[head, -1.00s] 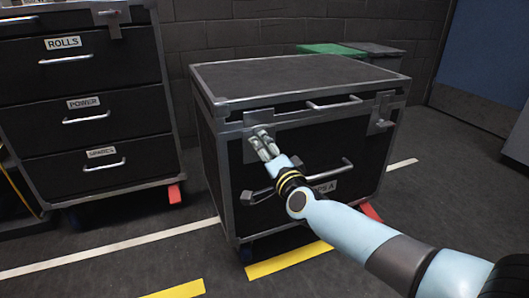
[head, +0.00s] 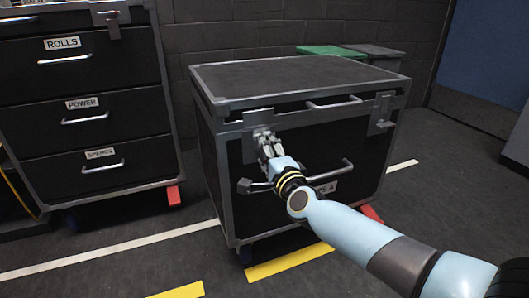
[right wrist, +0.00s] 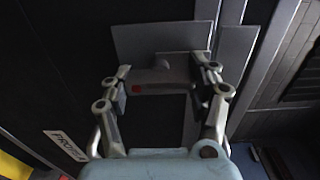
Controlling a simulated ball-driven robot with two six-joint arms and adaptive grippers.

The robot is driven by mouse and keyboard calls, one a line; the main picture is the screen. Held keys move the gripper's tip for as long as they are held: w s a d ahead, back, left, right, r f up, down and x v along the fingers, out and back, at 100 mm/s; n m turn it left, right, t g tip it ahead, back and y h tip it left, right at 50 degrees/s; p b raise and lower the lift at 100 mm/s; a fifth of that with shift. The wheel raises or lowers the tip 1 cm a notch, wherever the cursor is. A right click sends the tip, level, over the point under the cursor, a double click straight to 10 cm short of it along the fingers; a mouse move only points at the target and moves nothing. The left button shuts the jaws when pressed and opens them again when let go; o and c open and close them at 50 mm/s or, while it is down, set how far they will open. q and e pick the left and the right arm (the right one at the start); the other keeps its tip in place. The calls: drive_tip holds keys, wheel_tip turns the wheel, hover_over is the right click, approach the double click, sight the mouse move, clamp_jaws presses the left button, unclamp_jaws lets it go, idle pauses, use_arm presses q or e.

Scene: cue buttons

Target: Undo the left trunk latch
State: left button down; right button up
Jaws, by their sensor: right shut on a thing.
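The trunk (head: 300,75) is a black case with grey metal edges, its lid down. Its left latch (head: 259,117) is a grey metal plate at the upper left of the front face, partly hidden by my right gripper (head: 266,140). In the right wrist view, the fingers of that gripper (right wrist: 163,82) stand on both sides of a grey latch lever (right wrist: 158,76) with a red spot and are shut on it. A matching right latch (head: 381,112) sits at the front right corner. My left gripper is not in view.
A bar handle (head: 333,103) is on the lid's front, and a lower handle (head: 335,172) sits beside my right forearm. A black drawer cabinet (head: 85,105) stands to the left. Green and grey bins (head: 330,50) are behind the trunk. Open floor lies in front.

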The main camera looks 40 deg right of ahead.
drive_tip(key=shift+f, duration=0.1)
drive_tip(key=o, duration=1.2)
drive_tip(key=shift+s, duration=0.3)
drive_tip(key=v, duration=1.1)
drive_tip(key=shift+s+a, duration=0.2)
drive_tip(key=shift+s, duration=0.05)
